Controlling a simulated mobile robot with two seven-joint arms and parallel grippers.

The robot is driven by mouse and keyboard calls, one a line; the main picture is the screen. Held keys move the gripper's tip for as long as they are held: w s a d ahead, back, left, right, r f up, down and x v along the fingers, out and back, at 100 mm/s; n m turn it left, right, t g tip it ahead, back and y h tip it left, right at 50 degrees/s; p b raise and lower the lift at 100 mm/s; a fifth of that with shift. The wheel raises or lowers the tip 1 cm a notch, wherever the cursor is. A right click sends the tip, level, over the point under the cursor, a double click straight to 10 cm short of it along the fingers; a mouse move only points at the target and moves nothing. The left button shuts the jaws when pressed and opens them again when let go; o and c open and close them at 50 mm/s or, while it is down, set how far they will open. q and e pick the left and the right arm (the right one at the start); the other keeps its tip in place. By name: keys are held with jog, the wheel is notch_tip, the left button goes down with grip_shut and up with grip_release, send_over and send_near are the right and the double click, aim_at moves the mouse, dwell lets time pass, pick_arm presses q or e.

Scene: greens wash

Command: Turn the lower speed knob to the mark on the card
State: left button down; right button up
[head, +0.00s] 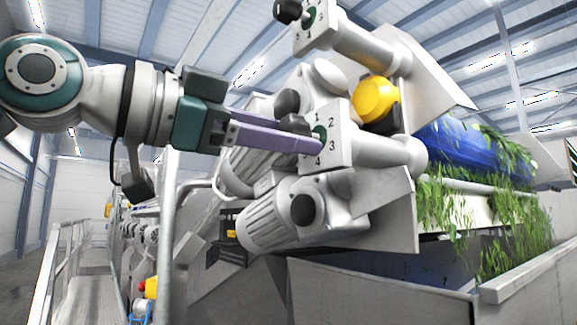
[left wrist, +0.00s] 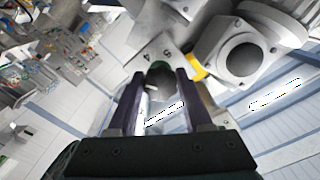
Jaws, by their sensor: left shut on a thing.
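The lower speed dial plate (head: 342,152) is a white square with the digits 1, 2, 3 and 4 around a green disc, on the end of a grey cylinder. My left gripper (head: 318,142) reaches in from the left, its purple fingers at the plate's face. It is shut on the lower speed knob (left wrist: 157,74), which shows dark between the fingertips in the left wrist view; the fingers hide most of it in the head view. Where its pointer stands, I cannot tell. No card can be made out. My right gripper is not in view.
The upper dial plate (head: 322,17) with its black knob (head: 287,11) is above. A yellow round part (head: 375,99) sits close behind the lower plate. A grey motor (head: 266,222) is just below. A blue drum (head: 462,150) with hanging greens is at right.

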pick_arm(q)
jog(key=m+b, duration=0.1)
jog(key=m, duration=0.2)
jog(key=shift+m, duration=0.4)
jog(key=m+b, duration=0.1)
jog(key=m, duration=0.3)
jog(key=shift+r+m, duration=0.1)
jog(key=shift+m, duration=0.2)
jog(key=m, duration=0.4)
jog(key=shift+r+b, duration=0.1)
jog(key=shift+b, duration=0.2)
jog(key=m, duration=0.5)
jog(key=shift+m, duration=0.3)
jog(key=shift+c, duration=1.6)
grip_release()
